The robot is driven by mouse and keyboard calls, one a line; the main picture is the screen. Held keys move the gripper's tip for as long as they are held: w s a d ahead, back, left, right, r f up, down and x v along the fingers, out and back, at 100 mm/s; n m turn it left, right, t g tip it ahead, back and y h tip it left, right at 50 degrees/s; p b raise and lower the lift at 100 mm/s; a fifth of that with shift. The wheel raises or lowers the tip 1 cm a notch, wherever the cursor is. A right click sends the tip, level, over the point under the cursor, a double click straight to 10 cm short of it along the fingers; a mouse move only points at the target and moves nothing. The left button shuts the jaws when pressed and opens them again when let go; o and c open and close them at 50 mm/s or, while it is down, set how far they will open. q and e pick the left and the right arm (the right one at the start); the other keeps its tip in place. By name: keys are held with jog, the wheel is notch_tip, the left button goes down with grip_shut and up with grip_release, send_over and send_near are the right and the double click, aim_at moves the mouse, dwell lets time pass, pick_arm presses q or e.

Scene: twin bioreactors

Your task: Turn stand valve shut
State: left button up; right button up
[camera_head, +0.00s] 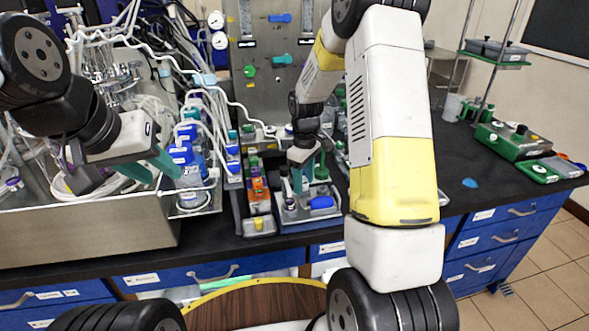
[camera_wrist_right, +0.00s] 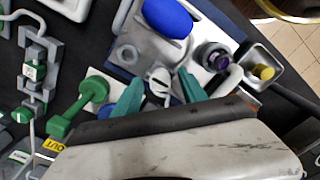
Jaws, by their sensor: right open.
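My right gripper (camera_head: 300,178) points down over a small metal stand on the bench. In the right wrist view its two teal fingers (camera_wrist_right: 160,88) are open, on either side of a small silver knob (camera_wrist_right: 159,77); I cannot tell if they touch it. A blue handle (camera_wrist_right: 168,18) lies on the stand just beyond, and it shows in the head view (camera_head: 321,202). A green handle (camera_wrist_right: 64,123) is to the left of the fingers. I cannot tell which of these is the stand valve. My left gripper (camera_head: 152,171) is open and empty near blue-capped bottles.
A purple-capped fitting (camera_wrist_right: 215,57) and a yellow cap (camera_wrist_right: 263,72) sit right of the fingers. An orange-and-green module (camera_head: 259,190) stands left of the stand. Tubing crowds the bench at left. The black bench top (camera_head: 470,190) is mostly clear at right.

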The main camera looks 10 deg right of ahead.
grip_shut()
jog(key=shift+m, duration=0.3)
jog(key=m, duration=0.3)
jog(key=shift+m, duration=0.3)
jog(key=m, duration=0.4)
jog(key=shift+m, duration=0.3)
jog(key=m, duration=0.4)
jog(key=shift+m, duration=2.5)
